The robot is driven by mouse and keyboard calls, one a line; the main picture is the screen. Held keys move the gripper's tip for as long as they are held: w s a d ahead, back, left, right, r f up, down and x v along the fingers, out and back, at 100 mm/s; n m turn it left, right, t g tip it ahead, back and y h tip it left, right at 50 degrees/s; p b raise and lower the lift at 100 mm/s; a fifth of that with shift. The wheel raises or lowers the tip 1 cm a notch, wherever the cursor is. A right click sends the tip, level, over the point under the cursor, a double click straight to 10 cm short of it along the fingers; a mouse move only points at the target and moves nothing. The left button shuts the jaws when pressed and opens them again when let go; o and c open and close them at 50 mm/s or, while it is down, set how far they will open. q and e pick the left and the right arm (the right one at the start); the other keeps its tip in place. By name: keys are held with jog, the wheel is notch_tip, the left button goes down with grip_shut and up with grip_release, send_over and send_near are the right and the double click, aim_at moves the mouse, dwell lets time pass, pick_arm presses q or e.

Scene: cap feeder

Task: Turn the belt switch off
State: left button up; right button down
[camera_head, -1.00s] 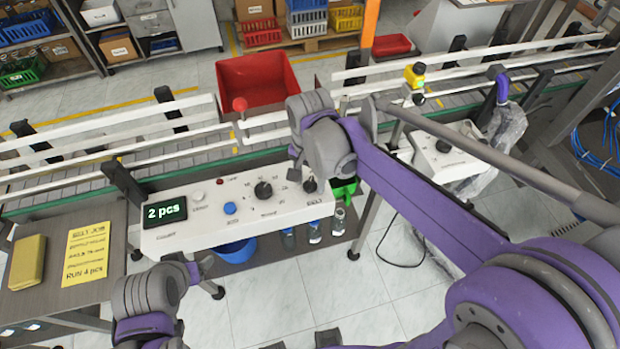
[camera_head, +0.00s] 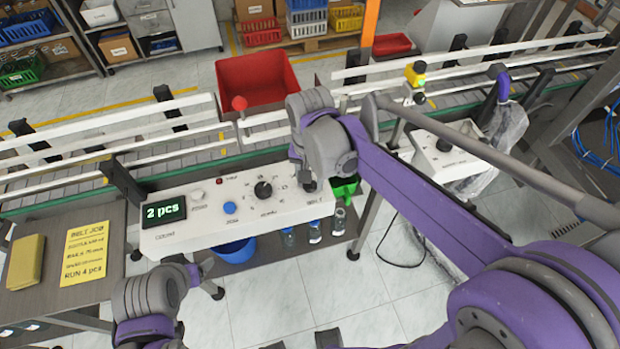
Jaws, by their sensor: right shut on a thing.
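The white control panel (camera_head: 180,231) stands in front of the conveyor belt. It carries a green display reading "2 pcs" (camera_head: 164,213), a white button (camera_head: 197,197), a red lamp (camera_head: 219,181), a blue button (camera_head: 229,208) and a black dial (camera_head: 263,190). At its right end is a dark knob (camera_head: 310,186), apparently the belt switch, mostly hidden by my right gripper (camera_head: 306,178). My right gripper points down and is shut on this knob; its setting cannot be read. My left gripper (camera_head: 203,270) hangs in front of the panel, apart from it; its fingers are unclear.
A red bin (camera_head: 257,80) stands behind the belt rails (camera_head: 190,127). A second white box with a black knob (camera_head: 443,145) and a yellow-topped post (camera_head: 415,74) stand to the right. A side table (camera_head: 40,292) holds a yellow block (camera_head: 27,262) and a job card (camera_head: 86,252).

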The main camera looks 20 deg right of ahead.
jog(key=n, duration=0.4)
jog(key=shift+n, duration=0.3)
jog(key=shift+n+b, duration=0.45)
jog(key=shift+n, duration=1.85)
jog(key=shift+c, duration=2.1)
grip_release()
notch_tip(320, 180, up, 11)
jog(key=shift+p, duration=0.3)
jog(key=shift+f, duration=0.1)
